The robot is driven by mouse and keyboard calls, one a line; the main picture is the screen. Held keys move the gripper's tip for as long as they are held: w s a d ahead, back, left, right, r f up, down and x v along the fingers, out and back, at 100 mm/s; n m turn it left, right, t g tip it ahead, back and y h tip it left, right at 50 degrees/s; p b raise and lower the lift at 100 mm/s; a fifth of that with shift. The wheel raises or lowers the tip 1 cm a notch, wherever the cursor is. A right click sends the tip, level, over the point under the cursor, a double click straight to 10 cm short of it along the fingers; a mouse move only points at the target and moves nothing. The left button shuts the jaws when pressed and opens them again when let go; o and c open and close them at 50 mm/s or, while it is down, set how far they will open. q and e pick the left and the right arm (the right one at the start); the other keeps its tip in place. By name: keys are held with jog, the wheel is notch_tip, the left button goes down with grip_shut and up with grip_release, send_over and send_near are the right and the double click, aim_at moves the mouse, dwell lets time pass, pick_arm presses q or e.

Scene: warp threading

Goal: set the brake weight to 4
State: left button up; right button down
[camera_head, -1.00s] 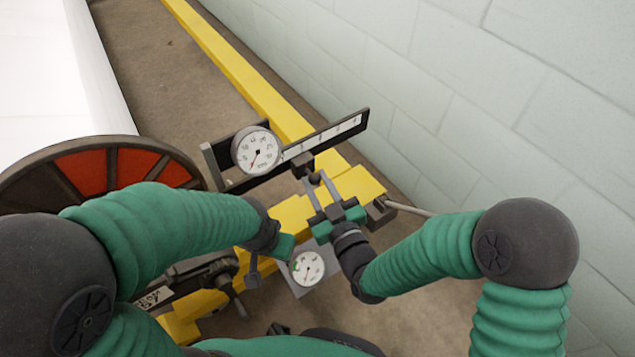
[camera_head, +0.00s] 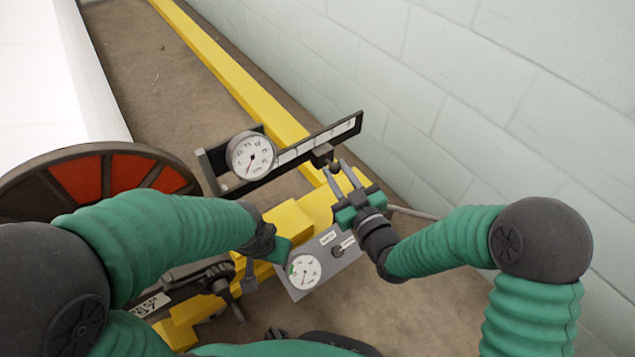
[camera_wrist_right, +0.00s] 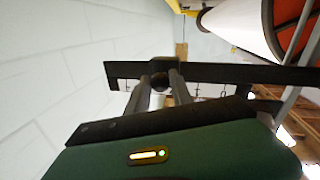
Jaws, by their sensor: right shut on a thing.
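The brake weight (camera_head: 322,154) is a small dark block on a dark bar with a white scale strip (camera_head: 288,156). It sits right of the strip's middle, and the marks are too small to read. In the right wrist view the weight (camera_wrist_right: 159,68) sits on the bar (camera_wrist_right: 225,73) between the fingertips (camera_wrist_right: 158,82). A round dial (camera_head: 251,156) is at the bar's left end. My left gripper (camera_head: 281,249) is near the lower gauge, its fingers hard to make out.
A grey panel (camera_head: 323,268) with a round gauge (camera_head: 304,271) and a small knob lies below the bar. A yellow beam (camera_head: 235,70) runs along the floor. A pale block wall (camera_head: 480,100) stands at right. A red and dark wheel (camera_head: 95,185) and white roll are at left.

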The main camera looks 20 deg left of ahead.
jog(key=w+d, duration=0.6)
jog(key=w, duration=0.1)
jog(key=shift+w+p, duration=0.15)
jog(key=shift+p, duration=0.15)
jog(key=c, duration=1.1)
grip_release()
jog(key=shift+c, duration=0.2)
jog(key=p+v, duration=0.5)
jog(key=v, duration=1.2)
